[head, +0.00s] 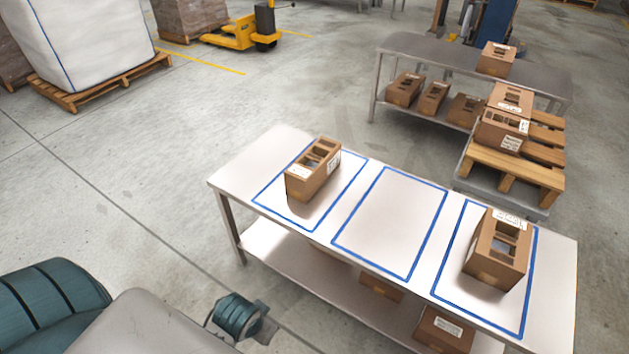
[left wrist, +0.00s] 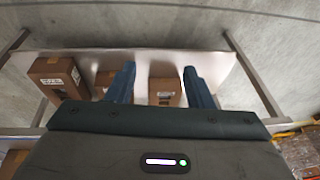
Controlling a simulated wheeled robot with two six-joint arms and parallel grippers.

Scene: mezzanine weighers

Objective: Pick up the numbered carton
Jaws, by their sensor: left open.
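Two brown cartons with open cut-outs and white labels stand on the near table (head: 390,222). One carton (head: 313,170) is in the left blue outline, the other (head: 498,250) in the right outline; the middle outline is empty. No number is readable on either, so I cannot tell which is the numbered carton. My left gripper (left wrist: 160,68) is open in the left wrist view, with one carton (left wrist: 165,92) showing between its fingers, apparently beyond them. Another labelled carton (left wrist: 57,78) stands left of the fingers. My right gripper is not in view.
Cartons (head: 443,328) sit on the near table's lower shelf. Behind stand a grey bench (head: 430,52) with several cartons and a wooden pallet (head: 510,170) with stacked cartons. A white bulk bag (head: 85,40) and a yellow pallet truck (head: 235,35) are at back left. The left floor is clear.

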